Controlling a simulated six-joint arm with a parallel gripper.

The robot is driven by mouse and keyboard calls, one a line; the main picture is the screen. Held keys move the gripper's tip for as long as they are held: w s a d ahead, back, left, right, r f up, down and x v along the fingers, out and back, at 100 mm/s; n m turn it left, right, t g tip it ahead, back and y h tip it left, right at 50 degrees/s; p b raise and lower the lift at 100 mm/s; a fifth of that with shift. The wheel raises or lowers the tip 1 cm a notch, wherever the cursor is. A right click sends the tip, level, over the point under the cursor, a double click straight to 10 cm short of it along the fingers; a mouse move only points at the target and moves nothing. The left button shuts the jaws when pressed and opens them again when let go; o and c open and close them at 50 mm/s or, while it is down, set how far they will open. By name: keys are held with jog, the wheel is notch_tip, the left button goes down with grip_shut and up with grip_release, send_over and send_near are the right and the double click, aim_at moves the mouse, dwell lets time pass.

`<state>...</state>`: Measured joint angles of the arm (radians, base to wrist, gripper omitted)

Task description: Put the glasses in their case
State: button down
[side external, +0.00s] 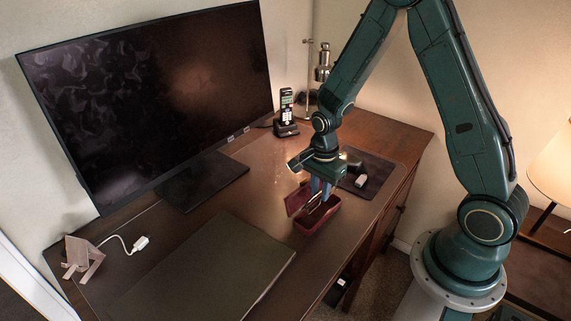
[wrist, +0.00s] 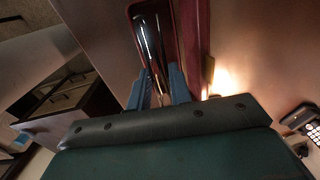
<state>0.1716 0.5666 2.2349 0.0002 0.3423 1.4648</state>
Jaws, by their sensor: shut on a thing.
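The open glasses case (side external: 318,217) is dark red and sits on the desk near its front edge, with its lid (side external: 297,199) standing up on the left side. My gripper (side external: 321,190) points down just over the case, its blue fingers shut on the glasses. In the wrist view the fingers (wrist: 159,90) hold the dark, thin-framed glasses (wrist: 148,45), which line up lengthwise with the case (wrist: 170,14). The glasses appear within the case's outline, but I cannot tell whether they touch its bottom. The fingers hide part of them.
A dark mat (side external: 368,177) with a small pale object (side external: 361,181) lies behind the case to the right. A cordless phone (side external: 286,112) stands at the back. A monitor (side external: 150,90) and a dark blotter (side external: 205,272) lie to the left. The desk's front edge is close by.

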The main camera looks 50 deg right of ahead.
jog(key=shift+f, duration=1.7)
jog(key=c, duration=1.2)
grip_release()
jog(key=shift+r, duration=0.15)
jog(key=shift+r, duration=2.85)
jog(key=shift+r, duration=0.1)
